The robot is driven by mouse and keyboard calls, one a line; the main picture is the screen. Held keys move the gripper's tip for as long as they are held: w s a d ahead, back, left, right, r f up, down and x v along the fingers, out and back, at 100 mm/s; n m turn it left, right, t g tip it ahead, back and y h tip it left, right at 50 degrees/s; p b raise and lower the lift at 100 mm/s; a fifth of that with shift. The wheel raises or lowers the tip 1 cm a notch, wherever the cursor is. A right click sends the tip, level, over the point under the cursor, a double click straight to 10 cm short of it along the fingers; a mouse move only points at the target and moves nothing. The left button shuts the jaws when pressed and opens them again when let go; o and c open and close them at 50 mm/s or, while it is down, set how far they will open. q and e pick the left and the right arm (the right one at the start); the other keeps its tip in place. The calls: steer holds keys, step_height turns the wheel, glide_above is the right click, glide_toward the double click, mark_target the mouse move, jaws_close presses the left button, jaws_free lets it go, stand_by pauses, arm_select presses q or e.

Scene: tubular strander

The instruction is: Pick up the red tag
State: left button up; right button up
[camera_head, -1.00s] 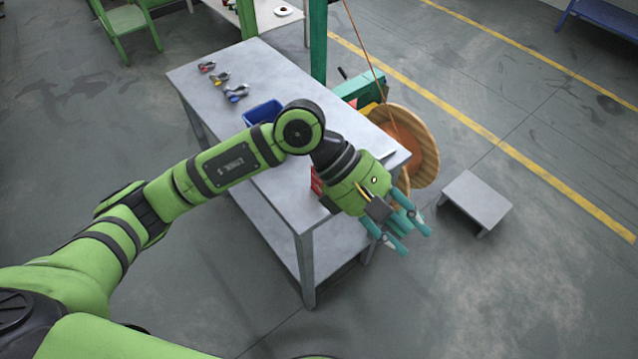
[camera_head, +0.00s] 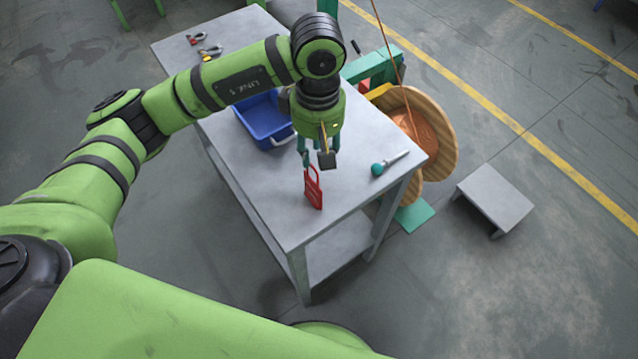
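The red tag (camera_head: 313,189) stands upright, slightly tilted, near the front end of the grey table; it has an opening in its upper part. My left gripper (camera_head: 318,158) points down just above the tag, with teal fingers spread apart. One finger comes down close to the tag's top edge. Whether it touches the tag cannot be told from this angle. A dark block on the gripper hides part of the space between the fingers. My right gripper is not in view.
A blue bin (camera_head: 262,122) sits on the grey table (camera_head: 262,208), left of my gripper. A teal-handled tool (camera_head: 380,168) lies right of the tag. Tools lie at the table's far end. A wooden reel (camera_head: 440,135) and a low grey step (camera_head: 493,195) stand to the right.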

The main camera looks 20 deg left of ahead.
mark_target(314, 182)
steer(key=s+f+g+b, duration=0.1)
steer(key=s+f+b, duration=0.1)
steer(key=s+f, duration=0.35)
arm_select(q)
steer(key=f+p, duration=0.1)
steer(key=f, duration=0.1)
steer(key=f+p, duration=0.1)
steer(key=f, duration=0.1)
steer(key=s+f+p, duration=0.1)
steer(key=f, duration=0.2)
steer(key=shift+a, duration=0.3)
step_height(314, 182, down, 2)
steer(key=shift+f+p, duration=0.25)
steer(key=shift+p, duration=0.1)
steer(key=shift+w+f, duration=0.1)
steer(key=shift+f, duration=0.3)
steer(key=shift+c, duration=1.2)
jaws_close()
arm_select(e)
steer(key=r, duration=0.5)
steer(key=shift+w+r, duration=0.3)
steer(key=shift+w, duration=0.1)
